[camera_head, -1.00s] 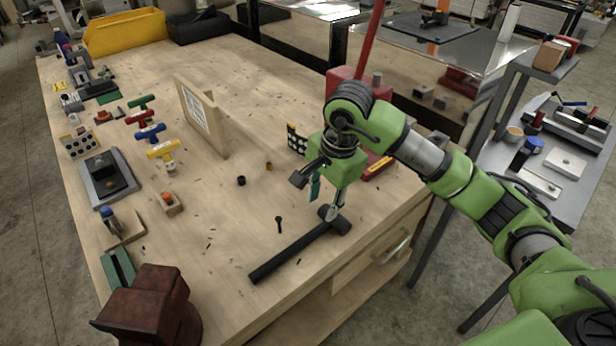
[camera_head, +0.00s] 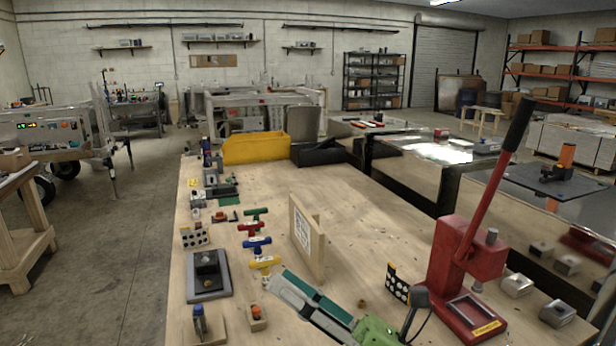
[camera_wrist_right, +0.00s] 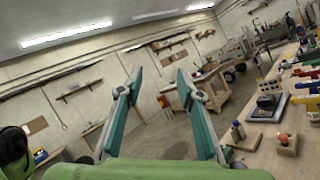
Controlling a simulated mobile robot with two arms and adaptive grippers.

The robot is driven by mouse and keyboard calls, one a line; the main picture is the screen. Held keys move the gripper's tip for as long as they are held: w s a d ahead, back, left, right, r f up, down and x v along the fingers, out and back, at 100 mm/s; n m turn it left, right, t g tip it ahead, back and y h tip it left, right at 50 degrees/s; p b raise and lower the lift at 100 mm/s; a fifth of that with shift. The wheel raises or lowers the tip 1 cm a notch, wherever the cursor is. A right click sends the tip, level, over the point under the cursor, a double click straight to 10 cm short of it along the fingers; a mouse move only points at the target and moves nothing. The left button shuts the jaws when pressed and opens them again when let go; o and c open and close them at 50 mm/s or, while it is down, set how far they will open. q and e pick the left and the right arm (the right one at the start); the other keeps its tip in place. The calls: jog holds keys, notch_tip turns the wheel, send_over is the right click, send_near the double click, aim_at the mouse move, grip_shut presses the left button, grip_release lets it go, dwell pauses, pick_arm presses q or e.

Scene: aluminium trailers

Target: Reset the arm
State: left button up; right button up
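My right gripper (camera_head: 281,287) reaches in from the bottom of the head view, low over the near part of the wooden workbench (camera_head: 365,215). Its teal-lined fingers point up and left. In the right wrist view my right gripper (camera_wrist_right: 158,76) has its two fingers spread apart with nothing between them, pointing towards the room's wall and ceiling lights. Most of my right arm is below the head view's edge. My left gripper is in neither view.
A red press (camera_head: 468,258) with a long raised lever stands right of my gripper. An upright wooden board (camera_head: 307,238), coloured T-handles (camera_head: 257,243) and a grey block fixture (camera_head: 208,276) stand nearby. A yellow bin (camera_head: 256,148) is at the bench's far end.

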jog(key=w+d+f+m+t+h, duration=0.25)
jog(key=d+m+t+h, duration=0.3)
jog(key=m, duration=0.45)
jog(key=w+d+f+m+t+h, duration=0.1)
jog(key=w+d+m+t+h, duration=0.35)
jog(key=d+m+h, duration=0.4)
jog(key=s+d+f+m+g+h, duration=0.3)
jog(key=d+f+m+h, duration=0.15)
jog(key=f+m, duration=0.45)
jog(key=s+d+f+m+g+h, duration=0.25)
jog(key=d+f+m, duration=0.35)
jog(key=f, duration=0.6)
jog(key=s+a+f+m+g, duration=0.1)
jog(key=s+f+m+g, duration=0.2)
jog(key=s+f+g, duration=0.6)
jog(key=s+a+f+m+g, duration=0.1)
jog(key=s+f+m+g, duration=0.15)
jog(key=s+f, duration=0.65)
jog(key=s+f+g, duration=0.1)
jog(key=s+f, duration=0.2)
jog(key=f, duration=1)
jog(key=s+f, duration=0.3)
jog(key=f, duration=1)
jog(key=s+d+f+g+b, duration=0.1)
jog(key=s+d+f, duration=0.2)
jog(key=s+f, duration=1.2)
jog(key=shift+s+f+y, duration=0.25)
jog(key=shift+s+y, duration=0.05)
jog(key=shift+s, duration=0.55)
